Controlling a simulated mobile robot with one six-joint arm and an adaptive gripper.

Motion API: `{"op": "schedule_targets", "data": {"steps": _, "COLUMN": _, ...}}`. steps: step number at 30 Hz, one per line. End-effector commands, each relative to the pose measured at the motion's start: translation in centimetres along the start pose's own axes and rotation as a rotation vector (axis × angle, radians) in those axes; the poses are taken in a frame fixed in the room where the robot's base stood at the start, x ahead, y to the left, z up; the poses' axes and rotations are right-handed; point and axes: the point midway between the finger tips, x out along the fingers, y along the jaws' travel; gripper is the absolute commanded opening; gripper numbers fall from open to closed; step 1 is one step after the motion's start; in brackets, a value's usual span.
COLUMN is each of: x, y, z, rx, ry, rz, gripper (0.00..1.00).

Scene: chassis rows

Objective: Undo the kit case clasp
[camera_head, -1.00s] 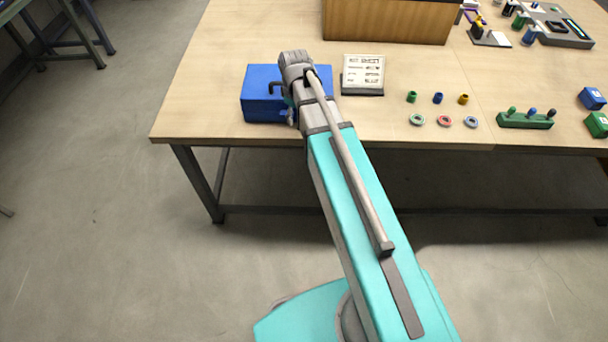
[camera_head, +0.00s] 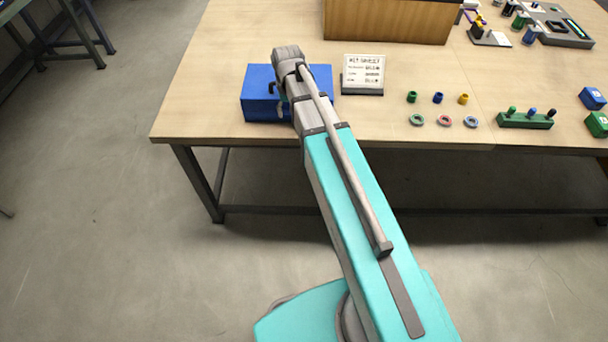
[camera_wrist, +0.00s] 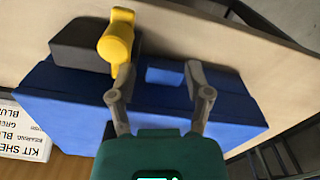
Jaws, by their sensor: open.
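The blue kit case (camera_head: 258,100) sits near the front left of the table, partly covered by my arm in the head view. Its blue body (camera_wrist: 60,98) lies under my gripper in the wrist view. A small raised blue block (camera_wrist: 166,76) at the case's edge shows between my fingers; I cannot tell if it is the clasp. A yellow lever-like part (camera_wrist: 116,40) stands by a dark block (camera_wrist: 82,45), close to the left finger. My gripper (camera_wrist: 158,70) is open, with nothing visibly held. Contact with the case cannot be told.
A kit sheet on a stand (camera_head: 363,74) is right of the case. A wooden box (camera_head: 390,20) is at the back. The table left of the case is clear.

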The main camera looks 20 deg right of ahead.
Motion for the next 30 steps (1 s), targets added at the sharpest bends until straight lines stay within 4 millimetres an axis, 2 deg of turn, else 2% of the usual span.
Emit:
{"op": "schedule_targets", "data": {"steps": 25, "x": 0.0, "y": 0.1, "z": -2.5, "rx": 0.548, "ry": 0.0, "rz": 0.0, "gripper": 0.65}}
{"op": "schedule_targets", "data": {"steps": 30, "x": -1.8, "y": 0.1, "z": -2.4, "rx": 0.559, "ry": 0.0, "rz": 0.0, "gripper": 0.65}}
